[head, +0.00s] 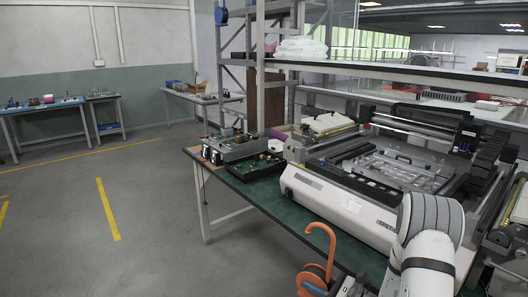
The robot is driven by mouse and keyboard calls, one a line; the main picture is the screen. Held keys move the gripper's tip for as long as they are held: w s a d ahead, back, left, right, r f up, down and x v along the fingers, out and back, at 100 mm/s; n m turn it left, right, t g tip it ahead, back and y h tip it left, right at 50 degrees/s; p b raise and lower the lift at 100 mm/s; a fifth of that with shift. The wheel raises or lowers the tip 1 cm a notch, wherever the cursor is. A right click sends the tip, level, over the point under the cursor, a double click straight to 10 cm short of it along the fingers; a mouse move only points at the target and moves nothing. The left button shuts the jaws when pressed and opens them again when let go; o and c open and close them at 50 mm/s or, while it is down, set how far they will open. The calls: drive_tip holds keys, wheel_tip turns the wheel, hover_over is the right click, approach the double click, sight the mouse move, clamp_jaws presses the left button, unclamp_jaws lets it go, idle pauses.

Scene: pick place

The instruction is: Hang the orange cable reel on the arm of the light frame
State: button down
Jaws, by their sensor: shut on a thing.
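The orange cable reel (331,244) shows at the bottom of the head view, with a curved hook at its top and a rounded body below, cut off by the picture edge. My gripper (328,288) is at the lower part of the reel, shut on it; its fingers are mostly hidden or out of frame. The reel is held in front of the green table's near edge. I cannot tell for sure which structure is the light frame; a grey upright frame (260,70) stands behind the table, and a blue item (221,15) hangs at its upper left.
The green-topped table (262,190) holds a large white machine (335,205) and several circuit boards in trays (230,147). A shelf (400,73) runs above it. Open grey floor (130,200) with yellow lines lies to the left. Small benches stand along the far wall.

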sight(317, 271)
wheel_tip(317, 271, up, 6)
drive_tip(key=p, duration=0.8)
drive_tip(key=shift+f, duration=0.1)
drive_tip(key=shift+w+a+m+t+h, duration=0.1)
drive_tip(key=shift+a+m+t+h, duration=0.2)
drive_tip(key=shift+m+t+h, duration=1.3)
drive_tip(key=shift+t, duration=0.2)
drive_tip(key=shift+d+m+t+h, duration=0.15)
drive_tip(key=shift+m+t+h, duration=0.3)
drive_tip(key=shift+h, duration=0.3)
drive_tip(key=shift+d+m+t+h, duration=0.15)
drive_tip(key=shift+m+t+h, duration=0.2)
drive_tip(key=shift+m+h, duration=0.3)
drive_tip(key=shift+s+f, duration=0.1)
drive_tip(key=shift+s, duration=0.15)
